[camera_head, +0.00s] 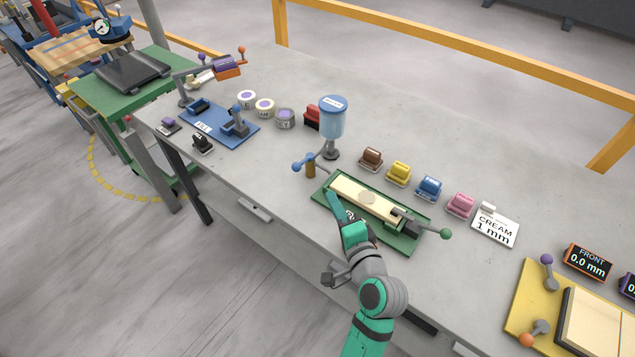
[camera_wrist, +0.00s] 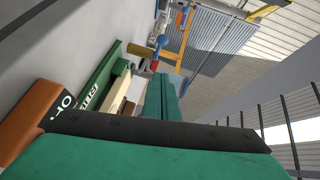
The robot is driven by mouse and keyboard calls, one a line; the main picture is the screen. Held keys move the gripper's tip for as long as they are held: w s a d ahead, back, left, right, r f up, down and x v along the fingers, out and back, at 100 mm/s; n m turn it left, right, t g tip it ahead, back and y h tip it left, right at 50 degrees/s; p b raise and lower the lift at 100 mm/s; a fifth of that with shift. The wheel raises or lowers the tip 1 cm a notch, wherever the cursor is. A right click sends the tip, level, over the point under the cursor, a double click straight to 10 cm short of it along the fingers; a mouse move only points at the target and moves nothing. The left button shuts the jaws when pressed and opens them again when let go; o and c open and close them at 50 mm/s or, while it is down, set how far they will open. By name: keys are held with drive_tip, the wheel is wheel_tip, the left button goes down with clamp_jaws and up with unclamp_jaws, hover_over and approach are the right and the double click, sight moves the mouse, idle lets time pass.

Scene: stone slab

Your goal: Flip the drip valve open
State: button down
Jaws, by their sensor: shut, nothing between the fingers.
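The drip valve's blue lever (camera_head: 303,163) sticks out to the left below a clear blue reservoir (camera_head: 332,122) on a grey stand, with a brass cylinder (camera_head: 311,170) just under it. In the wrist view, a blue ball-ended lever (camera_wrist: 162,41) and the brass cylinder (camera_wrist: 138,50) appear beyond my fingers. My gripper (camera_head: 332,200) is shut and empty. It is over the near left part of the green fixture (camera_head: 408,239), on the near side of the lever and apart from it. In the wrist view, the gripper (camera_wrist: 165,82) shows as long green fingers together.
The fixture holds a cream strip (camera_head: 348,188) and has a green-knobbed lever (camera_head: 444,234) at right. Several coloured blocks, including a brown one (camera_head: 371,158), stand behind it beside a CREAM 1 mm card (camera_head: 495,227). A blue fixture (camera_head: 215,128) and round tins (camera_head: 285,118) stand to the left.

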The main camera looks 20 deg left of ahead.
approach(303, 162)
drive_tip(key=w+d, duration=0.1)
drive_tip(key=w, duration=0.2)
drive_tip(key=shift+s+a+f, duration=0.1)
drive_tip(key=shift+a, duration=0.5)
drive_tip(key=shift+s+a+f, duration=0.1)
drive_tip(key=shift+s+a, duration=0.05)
drive_tip(key=shift+a, duration=0.4)
drive_tip(key=shift+w+a+f, duration=0.15)
drive_tip(key=shift+w+a, duration=0.05)
drive_tip(key=shift+a, duration=0.5)
drive_tip(key=shift+w+d, duration=0.1)
drive_tip(key=shift+w, duration=0.05)
